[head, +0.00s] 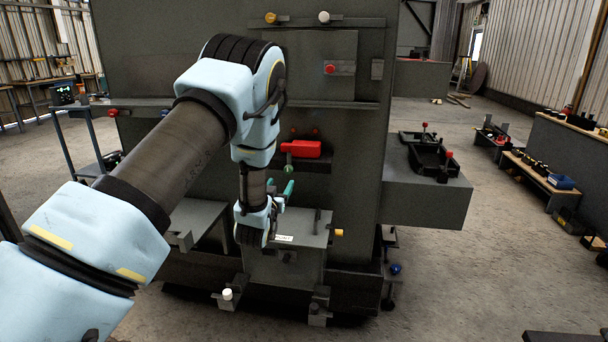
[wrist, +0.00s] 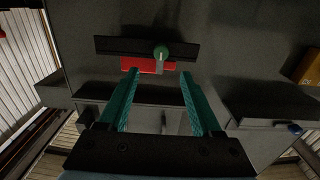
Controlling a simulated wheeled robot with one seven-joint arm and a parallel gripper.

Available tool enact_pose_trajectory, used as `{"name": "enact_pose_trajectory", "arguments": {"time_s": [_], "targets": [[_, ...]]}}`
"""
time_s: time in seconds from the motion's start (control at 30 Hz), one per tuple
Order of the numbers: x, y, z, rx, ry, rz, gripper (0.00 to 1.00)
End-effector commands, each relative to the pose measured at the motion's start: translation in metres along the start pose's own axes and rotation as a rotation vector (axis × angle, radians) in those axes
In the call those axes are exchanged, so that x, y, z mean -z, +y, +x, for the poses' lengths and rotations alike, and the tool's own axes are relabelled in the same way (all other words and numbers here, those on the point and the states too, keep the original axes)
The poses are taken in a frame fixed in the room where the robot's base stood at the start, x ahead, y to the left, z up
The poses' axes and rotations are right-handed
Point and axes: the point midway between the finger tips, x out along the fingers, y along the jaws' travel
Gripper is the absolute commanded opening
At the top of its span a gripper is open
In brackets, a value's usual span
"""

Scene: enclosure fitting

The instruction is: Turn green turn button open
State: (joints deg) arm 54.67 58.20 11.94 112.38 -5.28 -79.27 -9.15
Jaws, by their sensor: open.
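The green turn button (wrist: 161,53) shows in the wrist view as a round green knob with a short grey stem below it. It sits in front of a dark horizontal bar and a red block (wrist: 133,64). In the head view the green turn button (head: 288,168) is small, just below the red block (head: 305,149) on the grey cabinet front. My gripper (wrist: 160,74) is open and empty. Its two teal fingers point toward the button, one either side of the stem's line, and contact cannot be told. In the head view my gripper (head: 281,186) is just below the button.
A grey box (head: 285,265) with small fittings stands below the gripper. A grey side ledge (head: 430,195) with black trays juts out at the right. A red knob (head: 330,69), a yellow knob (head: 271,18) and a white knob (head: 324,17) sit higher on the cabinet.

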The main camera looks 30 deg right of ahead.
Motion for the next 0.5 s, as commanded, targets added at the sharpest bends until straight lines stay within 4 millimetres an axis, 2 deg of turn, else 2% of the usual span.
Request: {"name": "enact_pose_trajectory", "arguments": {"time_s": [0.5], "targets": [[0.002, -0.001, 0.084, 0.0, 0.0, 0.0, 0.66]]}}
